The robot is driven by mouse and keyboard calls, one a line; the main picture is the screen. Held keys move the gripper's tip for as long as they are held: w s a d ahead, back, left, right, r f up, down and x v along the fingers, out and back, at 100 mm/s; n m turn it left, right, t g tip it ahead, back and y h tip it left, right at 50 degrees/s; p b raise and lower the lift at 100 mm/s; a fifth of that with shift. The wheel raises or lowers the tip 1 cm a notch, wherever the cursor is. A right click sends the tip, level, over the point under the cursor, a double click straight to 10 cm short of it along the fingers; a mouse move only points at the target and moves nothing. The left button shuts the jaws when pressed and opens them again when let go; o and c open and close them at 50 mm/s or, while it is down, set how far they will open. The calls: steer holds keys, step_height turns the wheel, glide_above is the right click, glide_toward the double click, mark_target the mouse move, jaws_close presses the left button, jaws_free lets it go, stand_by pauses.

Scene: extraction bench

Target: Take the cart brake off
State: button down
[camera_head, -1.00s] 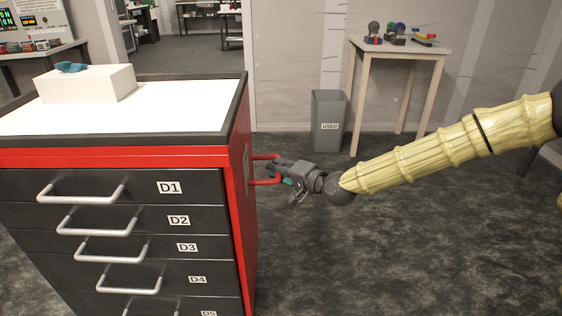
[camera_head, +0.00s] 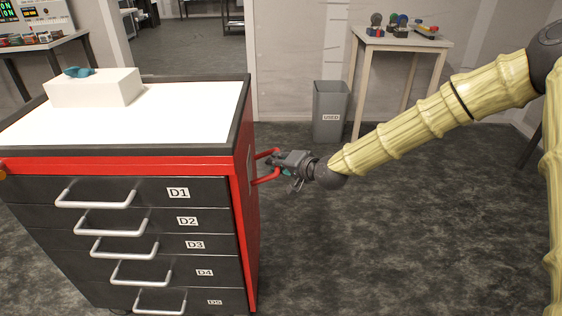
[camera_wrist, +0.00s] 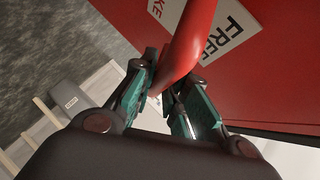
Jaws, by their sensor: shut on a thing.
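The cart (camera_head: 245,215) is a black drawer cabinet with a red frame and a white top, at the left of the head view. A red handle (camera_head: 267,179) sticks out from its right side. My gripper (camera_head: 276,166) is shut on this handle. In the wrist view the red handle (camera_wrist: 186,45) passes between the green-padded fingers. A white label reading "FREE" (camera_wrist: 222,30) is on the red side panel beside the handle. Another label, ending in "KE" (camera_wrist: 164,8), is partly hidden behind the handle.
A grey bin marked "USED" (camera_head: 331,105) stands behind my gripper. A small wooden table (camera_head: 400,45) with coloured items is at the back right. A white block (camera_head: 93,88) with a teal object (camera_head: 79,72) sits on the cart. The floor at right is clear.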

steer(key=shift+w+r, duration=0.1)
steer(key=shift+r, duration=0.1)
steer(key=c, duration=1.4)
jaws_free()
steer(key=shift+f, duration=0.1)
steer(key=v, duration=1.2)
